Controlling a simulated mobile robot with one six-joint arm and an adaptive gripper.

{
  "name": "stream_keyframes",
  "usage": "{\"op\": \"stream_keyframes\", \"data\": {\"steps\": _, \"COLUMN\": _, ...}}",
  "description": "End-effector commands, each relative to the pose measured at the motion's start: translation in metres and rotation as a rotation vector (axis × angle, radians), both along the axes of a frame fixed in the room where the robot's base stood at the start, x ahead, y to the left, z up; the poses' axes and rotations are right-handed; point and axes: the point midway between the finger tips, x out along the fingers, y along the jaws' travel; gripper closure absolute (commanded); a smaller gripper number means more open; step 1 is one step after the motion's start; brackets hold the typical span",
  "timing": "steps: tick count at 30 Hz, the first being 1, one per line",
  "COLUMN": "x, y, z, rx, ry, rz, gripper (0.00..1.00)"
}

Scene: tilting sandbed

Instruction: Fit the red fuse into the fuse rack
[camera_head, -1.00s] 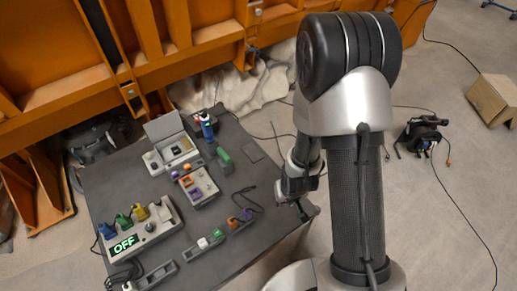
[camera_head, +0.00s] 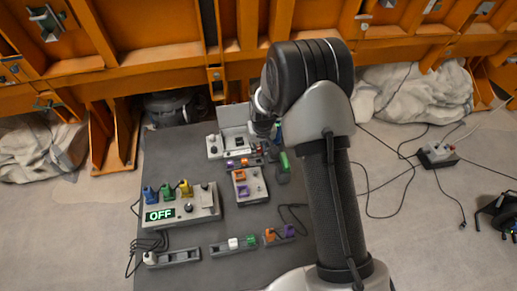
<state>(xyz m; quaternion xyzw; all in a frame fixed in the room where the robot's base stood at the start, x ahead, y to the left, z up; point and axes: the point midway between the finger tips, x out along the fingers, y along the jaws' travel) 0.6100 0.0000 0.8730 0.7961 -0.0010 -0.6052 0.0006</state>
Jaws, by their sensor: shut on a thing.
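My gripper (camera_head: 264,130) is at the back of the dark table, beside the open-lidded grey case. My own arm hides much of it, and the jaws are small and dark. They are shut on a small piece that I take to be the red fuse; a small red patch (camera_head: 258,150) shows just below them. A low strip with small purple and orange-red pieces (camera_head: 244,162) lies close under the gripper and looks like the fuse rack, though its slots are too small to make out.
A grey block with orange and purple parts (camera_head: 250,187) stands in front. A box with an "OFF" display (camera_head: 180,208) is at left. Strips with white and green (camera_head: 233,244) and orange and purple plugs (camera_head: 278,235) lie near the front. A green piece (camera_head: 284,163) stands right.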

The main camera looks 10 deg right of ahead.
Motion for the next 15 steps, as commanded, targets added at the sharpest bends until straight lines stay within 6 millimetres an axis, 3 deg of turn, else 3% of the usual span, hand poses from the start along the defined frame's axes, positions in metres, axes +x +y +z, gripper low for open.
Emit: {"op": "stream_keyframes", "data": {"steps": 15, "x": 0.0046, "y": 0.0000, "z": 0.0032, "rx": 0.000, "ry": 0.000, "rz": 0.000, "gripper": 1.00}}
